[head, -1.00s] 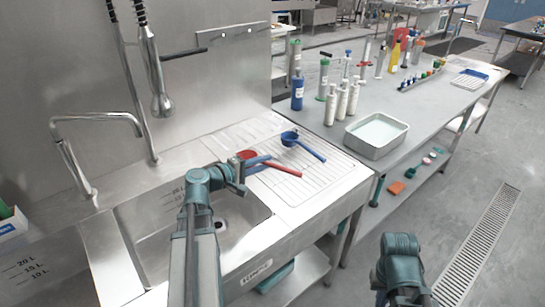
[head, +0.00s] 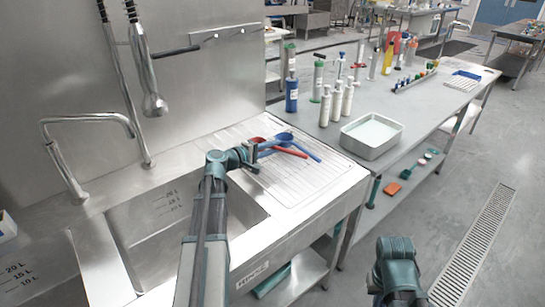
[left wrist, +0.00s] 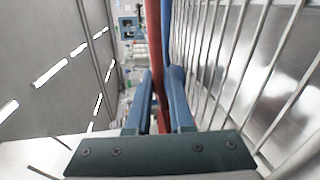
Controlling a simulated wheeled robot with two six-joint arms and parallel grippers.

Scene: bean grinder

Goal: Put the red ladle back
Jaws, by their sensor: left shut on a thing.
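The red ladle (head: 293,152) is above or on the ribbed drainboard beside the sink; its bowl is toward the back left and its handle points right. My left gripper (head: 267,148) is shut on its handle. In the left wrist view, the red handle (left wrist: 153,40) runs between the two blue fingers (left wrist: 160,78). A blue ladle (head: 311,154) lies close by, and the red one partly overlaps it in the head view. Its blue handle also shows right beside the red one in the left wrist view (left wrist: 167,35).
The sink basin (head: 150,225) is left of the drainboard (head: 310,180), with a tap (head: 85,119) and a hanging sprayer (head: 152,95). On the right table stand a metal tray (head: 371,152), a blue bottle (head: 291,95) and several white bottles (head: 337,103).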

